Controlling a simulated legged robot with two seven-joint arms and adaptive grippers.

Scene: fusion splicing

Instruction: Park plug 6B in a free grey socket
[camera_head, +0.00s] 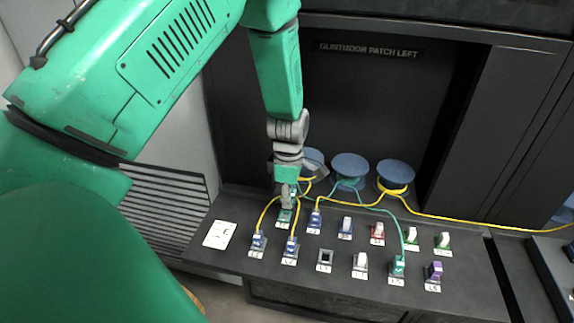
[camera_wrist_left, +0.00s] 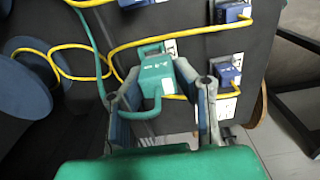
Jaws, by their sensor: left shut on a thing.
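My left gripper (camera_head: 288,200) is shut on a green plug at the back left of the sloping panel (camera_head: 440,290). In the left wrist view the green plug (camera_wrist_left: 156,78) sits between the two fingers of the gripper (camera_wrist_left: 165,98), with a green cable looping from it. Its label is too small to read, so I cannot tell whether it is 6B. I cannot tell whether it is seated in a socket. An empty grey socket (camera_head: 325,257) with a dark opening is in the front row. Another green plug (camera_head: 398,265) stands farther right in that row.
Blue plugs with yellow cables (camera_head: 258,240) stand close to the gripper. White-capped (camera_head: 360,263), red (camera_head: 377,232) and purple (camera_head: 435,270) fittings fill other positions. Blue cable spools (camera_head: 396,174) stand behind, with cables crossing the panel. A white card (camera_head: 219,234) lies at the left.

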